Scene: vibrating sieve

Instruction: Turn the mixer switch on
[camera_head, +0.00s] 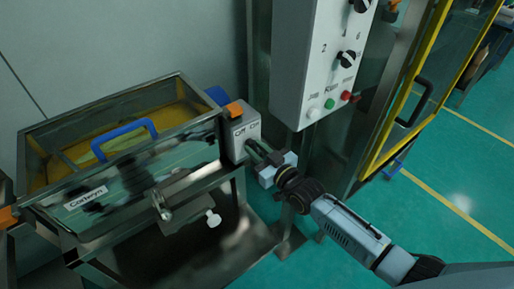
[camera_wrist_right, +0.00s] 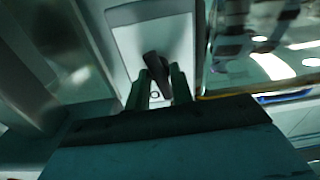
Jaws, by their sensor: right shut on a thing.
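The mixer switch box (camera_head: 243,130) is a light grey box with off/on lettering, at the right end of the glass-walled mixer (camera_head: 120,170). My right gripper (camera_head: 254,149) reaches its front face from the right. In the right wrist view, the dark switch knob (camera_wrist_right: 155,66) stands tilted on the pale box face (camera_wrist_right: 130,40). My right gripper's fingers (camera_wrist_right: 160,85) are on either side of the knob and shut on it. In the head view the knob is hidden by the gripper. My left gripper is not in view.
A white control panel (camera_head: 318,60) with black knobs and green and red buttons hangs just above and right of my right gripper. A blue handle (camera_head: 124,138) is on the mixer. A yellow-framed door (camera_head: 415,75) stands at the right; the green floor there is open.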

